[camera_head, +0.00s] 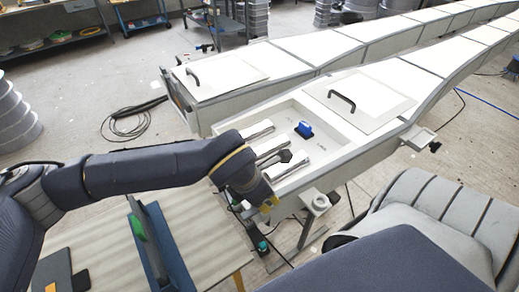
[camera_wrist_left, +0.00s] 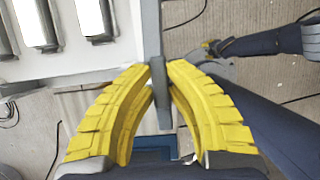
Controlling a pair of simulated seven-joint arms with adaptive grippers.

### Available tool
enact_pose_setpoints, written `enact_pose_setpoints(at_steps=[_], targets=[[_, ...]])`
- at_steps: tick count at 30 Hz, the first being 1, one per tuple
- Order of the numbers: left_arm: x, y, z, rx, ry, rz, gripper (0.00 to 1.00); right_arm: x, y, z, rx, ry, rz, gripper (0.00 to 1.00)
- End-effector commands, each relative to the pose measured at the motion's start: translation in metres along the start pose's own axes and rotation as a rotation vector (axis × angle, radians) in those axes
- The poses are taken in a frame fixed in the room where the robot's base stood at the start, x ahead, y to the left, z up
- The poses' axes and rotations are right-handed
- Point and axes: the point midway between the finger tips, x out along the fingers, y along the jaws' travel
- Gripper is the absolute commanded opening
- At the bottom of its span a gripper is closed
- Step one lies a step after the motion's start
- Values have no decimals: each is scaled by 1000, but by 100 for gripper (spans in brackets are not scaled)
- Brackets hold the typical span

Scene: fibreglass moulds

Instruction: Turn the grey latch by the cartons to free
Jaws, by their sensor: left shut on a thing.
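In the left wrist view, the yellow fingers of my left gripper (camera_wrist_left: 160,80) are closed on the grey latch (camera_wrist_left: 162,108), a narrow upright bar at the mould's edge. In the head view my left gripper (camera_head: 269,203) is at the near corner of the mould, and its wrist hides the latch. The cartons (camera_wrist_left: 36,22), pale with dark ends, lie in a row to the left of the latch. They also show in the head view (camera_head: 258,131). A yellow-tipped end of my right arm (camera_wrist_left: 213,46) shows small in the wrist view; its fingers are unclear.
The cartons lie in the recess of a long white mould (camera_head: 345,153), with a blue-handled item (camera_head: 304,129) beside them. A lid with a dark handle (camera_head: 341,100) lies behind. A bench (camera_head: 105,250) with a blue holder (camera_head: 157,245) stands at the near left.

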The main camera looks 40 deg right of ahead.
Motion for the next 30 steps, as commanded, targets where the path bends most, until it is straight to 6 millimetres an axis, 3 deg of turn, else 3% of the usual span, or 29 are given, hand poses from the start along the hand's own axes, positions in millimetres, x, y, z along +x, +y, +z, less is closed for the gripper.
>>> enact_pose_setpoints(at_steps=[18, 19, 24, 30], targets=[[2, -3, 2, -22, 4, 8, 0, 0, 4, 1, -2, -1, 3, 44], [2, -3, 2, -22, 4, 8, 18, 0, 4, 1, -2, -1, 3, 44], [2, -3, 2, -21, 3, 8, 38, 0, 4, 0, -2, 0, 4, 44], [2, -3, 3, -20, 1, 8, 38, 0, 4, 0, -1, 1, 4, 44]])
